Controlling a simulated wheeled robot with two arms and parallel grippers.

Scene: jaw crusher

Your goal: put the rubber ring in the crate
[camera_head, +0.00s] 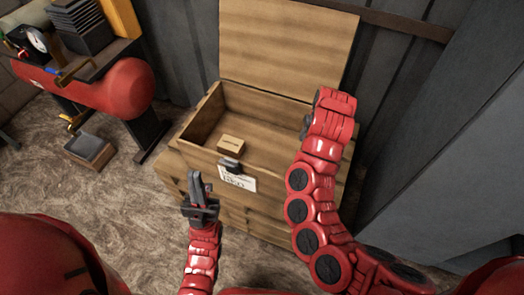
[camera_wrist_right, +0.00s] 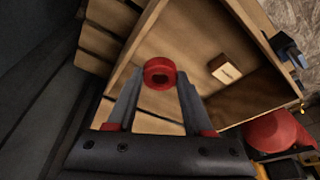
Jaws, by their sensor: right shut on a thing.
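The red rubber ring (camera_wrist_right: 159,73) is between the two fingertips of my right gripper (camera_wrist_right: 160,82), which is shut on it. In the right wrist view the ring shows against the inside of the open wooden crate (camera_wrist_right: 205,30); its height over the crate floor is hard to tell. In the head view the crate (camera_head: 205,116) stands at the middle with its lid up, and my right arm covers its right side and hides the ring. My left gripper (camera_head: 196,186) is in front of the crate's front wall, seen edge-on, with nothing visible in it.
A small cardboard box (camera_head: 231,144) lies inside the crate. A dark latch (camera_head: 230,164) and a white label are on its front. The raised lid (camera_head: 288,45) is at the back. A red tank (camera_head: 110,88) stands at left, with a small tray (camera_head: 90,150) on the floor.

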